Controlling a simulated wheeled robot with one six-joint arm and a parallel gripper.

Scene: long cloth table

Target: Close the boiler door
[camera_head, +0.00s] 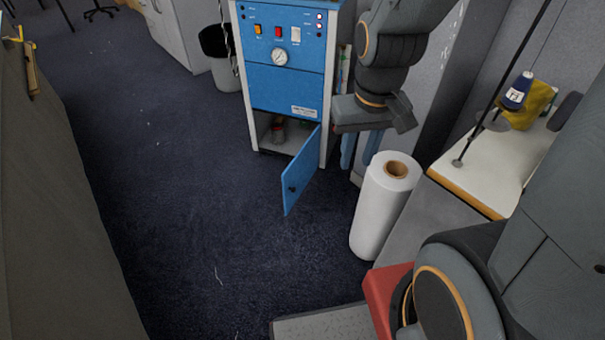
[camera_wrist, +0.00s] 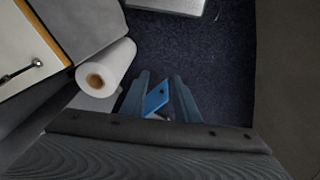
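The boiler (camera_head: 287,82) is a blue and white cabinet with a gauge and switches, at the top middle of the head view. Its small blue lower door (camera_head: 301,172) stands swung open toward the viewer, with a dark knob on its face. Its opening shows a few small items inside. My gripper (camera_head: 357,164) points down to the right of the door, with its two blue fingers apart and empty. In the wrist view, the door (camera_wrist: 156,97) appears between the spread fingers of my gripper (camera_wrist: 161,76), below them. I see no clear contact.
A white roll (camera_head: 382,208) stands right of the door, close to my gripper; it also shows in the wrist view (camera_wrist: 108,70). A white-topped sewing table (camera_head: 500,165) is at right. A dark bin (camera_head: 221,58) stands left of the boiler. The carpet (camera_head: 190,190) is clear left of the door.

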